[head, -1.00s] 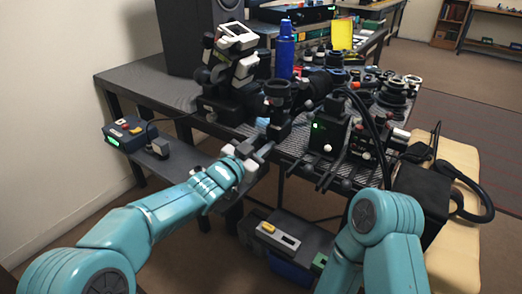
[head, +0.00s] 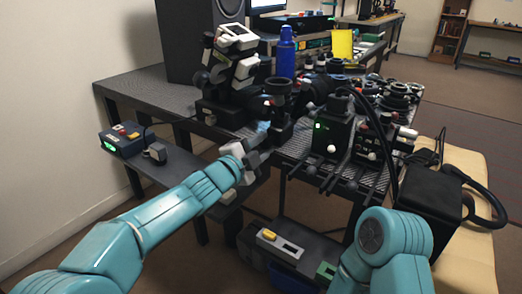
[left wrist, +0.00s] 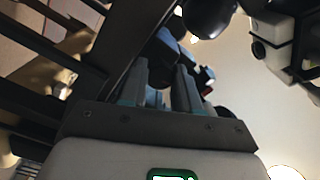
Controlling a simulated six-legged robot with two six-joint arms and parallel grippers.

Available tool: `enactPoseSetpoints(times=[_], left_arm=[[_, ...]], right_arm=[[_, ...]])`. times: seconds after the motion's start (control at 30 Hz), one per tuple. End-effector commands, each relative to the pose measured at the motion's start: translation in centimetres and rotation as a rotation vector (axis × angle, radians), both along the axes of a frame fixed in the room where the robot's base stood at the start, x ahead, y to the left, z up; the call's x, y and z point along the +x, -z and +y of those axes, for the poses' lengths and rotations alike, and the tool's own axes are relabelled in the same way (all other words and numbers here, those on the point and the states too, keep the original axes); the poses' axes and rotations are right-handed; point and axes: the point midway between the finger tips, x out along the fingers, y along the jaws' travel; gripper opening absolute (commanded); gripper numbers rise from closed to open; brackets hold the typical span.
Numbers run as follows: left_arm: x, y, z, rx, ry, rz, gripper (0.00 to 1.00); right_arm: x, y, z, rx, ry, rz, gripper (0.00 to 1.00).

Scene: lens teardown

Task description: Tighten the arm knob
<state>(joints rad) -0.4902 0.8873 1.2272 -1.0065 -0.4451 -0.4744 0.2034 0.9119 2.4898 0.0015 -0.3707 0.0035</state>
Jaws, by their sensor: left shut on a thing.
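My left gripper (head: 259,143) reaches in from the left to the front edge of the dark bench. It is shut at the base of a black stand, beside a small light-blue patch (head: 263,127). In the left wrist view its two fingers (left wrist: 161,88) point up at a dark part with blue on it (left wrist: 164,47). The arm knob is mostly hidden by the fingers, and its outline is not clear. The black stand with a round top (head: 278,92) rises just behind the fingertips. My right arm is in view at the lower right, but its gripper is not.
A black and white microscope-like device (head: 235,65) stands behind left, with a blue bottle (head: 286,52) behind. Black boxes with rods (head: 333,135) stand to the right. A control box (head: 122,138) sits on the lower shelf at left. A dark bin (head: 285,245) is below.

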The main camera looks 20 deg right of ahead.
Motion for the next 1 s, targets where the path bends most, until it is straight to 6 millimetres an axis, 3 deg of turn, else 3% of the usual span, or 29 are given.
enactPoseSetpoints(times=[0.77,0.8,0.83,1.0], left_arm=[[-0.03,0.14,-0.02,0.058,0.0,-0.069,0.01],[-0.03,0.14,-0.02,0.058,0.0,-0.069,0.44],[-0.03,0.13,-0.02,0.058,0.0,-0.069,0.54],[-0.02,0.07,-0.01,0.057,0.001,-0.07,0.57]], right_arm=[[0.39,0.53,-0.07,-0.002,0.002,-0.014,0.51],[0.39,0.53,-0.07,-0.002,0.002,-0.014,0.51],[0.38,0.53,-0.07,-0.002,0.001,-0.013,0.51],[0.37,0.53,-0.06,-0.002,0.002,-0.013,0.51]])
